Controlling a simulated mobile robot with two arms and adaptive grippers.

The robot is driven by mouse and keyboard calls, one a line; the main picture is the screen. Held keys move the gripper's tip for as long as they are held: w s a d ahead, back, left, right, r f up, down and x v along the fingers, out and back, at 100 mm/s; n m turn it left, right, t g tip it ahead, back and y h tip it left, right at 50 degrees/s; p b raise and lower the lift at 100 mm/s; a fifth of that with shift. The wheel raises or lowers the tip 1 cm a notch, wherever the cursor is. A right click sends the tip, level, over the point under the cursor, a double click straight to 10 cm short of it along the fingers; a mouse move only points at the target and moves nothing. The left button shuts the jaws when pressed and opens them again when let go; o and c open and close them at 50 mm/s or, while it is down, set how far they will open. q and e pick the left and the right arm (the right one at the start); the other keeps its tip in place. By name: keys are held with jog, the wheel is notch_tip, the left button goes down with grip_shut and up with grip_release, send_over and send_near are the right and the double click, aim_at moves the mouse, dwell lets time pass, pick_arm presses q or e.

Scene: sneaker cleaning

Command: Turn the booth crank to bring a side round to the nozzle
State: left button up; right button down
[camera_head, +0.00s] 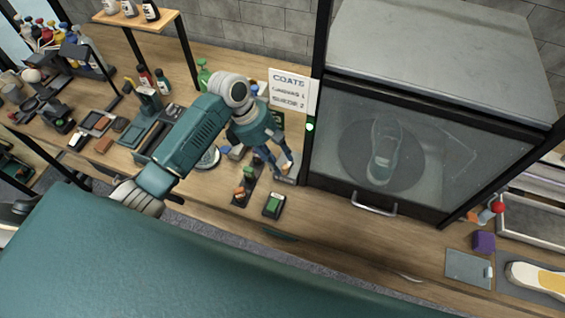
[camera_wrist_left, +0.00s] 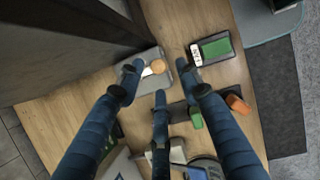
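The booth (camera_head: 430,60) stands right of centre in the head view. Behind its window a sneaker (camera_head: 383,150) stands on a round turntable (camera_head: 345,165). The crank (camera_wrist_left: 158,67) shows in the left wrist view as a round orange-tan knob with a pale arm on a grey base plate (camera_wrist_left: 146,86), beside the booth's dark wall. In the head view my left gripper (camera_head: 281,167) is over this plate and partly hides the crank. Its three fingers are spread around the knob with gaps visible, so it is open; contact cannot be told. My right gripper is in neither view.
A black tray with a green pad (camera_head: 273,205) and a dark holder with green and orange blocks (camera_head: 242,190) lie near my left gripper. A sign (camera_head: 291,90) reads COATS, CANVAS 1, SUEDE 2. A purple block (camera_head: 484,241) sits right of the booth. The front counter strip is mostly clear.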

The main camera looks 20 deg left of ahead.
aim_at(283, 165)
pick_arm(q)
jog(key=shift+x, duration=1.85)
grip_shut()
